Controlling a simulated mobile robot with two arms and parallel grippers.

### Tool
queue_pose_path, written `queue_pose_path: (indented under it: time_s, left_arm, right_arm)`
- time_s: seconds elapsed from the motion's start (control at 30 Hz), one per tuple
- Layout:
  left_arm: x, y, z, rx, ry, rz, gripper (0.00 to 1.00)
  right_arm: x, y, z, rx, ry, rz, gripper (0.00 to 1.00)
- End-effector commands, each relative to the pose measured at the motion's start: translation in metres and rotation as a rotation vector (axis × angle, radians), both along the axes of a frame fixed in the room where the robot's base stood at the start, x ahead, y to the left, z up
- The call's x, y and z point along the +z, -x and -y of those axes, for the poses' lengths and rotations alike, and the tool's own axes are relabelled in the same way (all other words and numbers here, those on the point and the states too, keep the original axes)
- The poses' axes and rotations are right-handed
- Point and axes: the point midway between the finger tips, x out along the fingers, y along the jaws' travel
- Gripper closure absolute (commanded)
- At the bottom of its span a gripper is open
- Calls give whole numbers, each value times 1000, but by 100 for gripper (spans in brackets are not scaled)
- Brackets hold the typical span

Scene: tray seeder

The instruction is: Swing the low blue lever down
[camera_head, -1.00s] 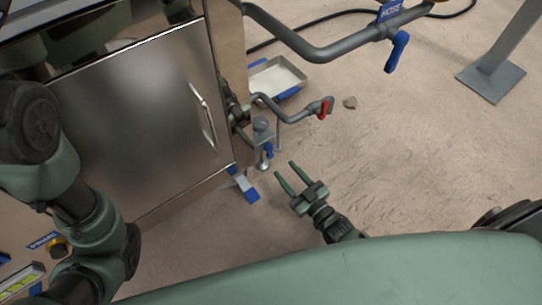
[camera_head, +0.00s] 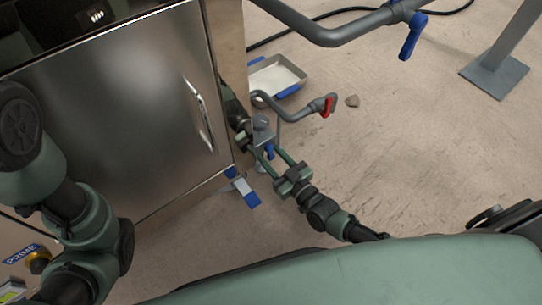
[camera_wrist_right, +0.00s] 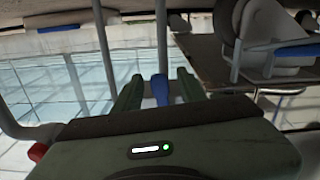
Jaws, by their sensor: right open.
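The low blue lever (camera_head: 270,151) hangs small and upright under a grey valve fitting (camera_head: 262,128), beside the steel cabinet's lower right corner. My right gripper (camera_head: 267,156) is open, with its two green fingers reaching to either side of the lever. In the right wrist view the blue lever (camera_wrist_right: 160,90) stands between the open fingers (camera_wrist_right: 160,84), with narrow gaps that are hard to judge. My left arm shows at the left of the head view, but its gripper is out of view.
The steel cabinet (camera_head: 120,110) with its handle stands close on the left. A bent pipe with a red lever (camera_head: 328,106) and a higher pipe with another blue lever (camera_head: 412,36) lie beyond. A shallow tray (camera_head: 294,92) is behind. The floor to the right is mostly clear.

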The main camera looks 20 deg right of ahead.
Motion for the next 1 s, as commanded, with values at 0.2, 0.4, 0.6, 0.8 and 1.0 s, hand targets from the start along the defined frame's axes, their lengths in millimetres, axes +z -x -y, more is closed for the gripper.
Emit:
queue_pose_path:
  time_s: [0.2,0.4,0.6,0.8,1.0]
  left_arm:
    - [0,0,0,0,0,0,64]
    - [3,0,0,0,0,-1,64]
    - [6,0,0,0,0,-1,64]
    - [6,-1,0,0,0,-2,64]
    - [6,-1,0,0,0,-2,64]
  right_arm:
    - [0,0,0,0,0,0,100]
    - [1,1,-2,0,-34,-12,100]
    - [0,3,-6,1,-124,-46,100]
    - [-1,3,-6,1,-125,-46,100]
    - [-1,3,-6,1,-125,-46,59]
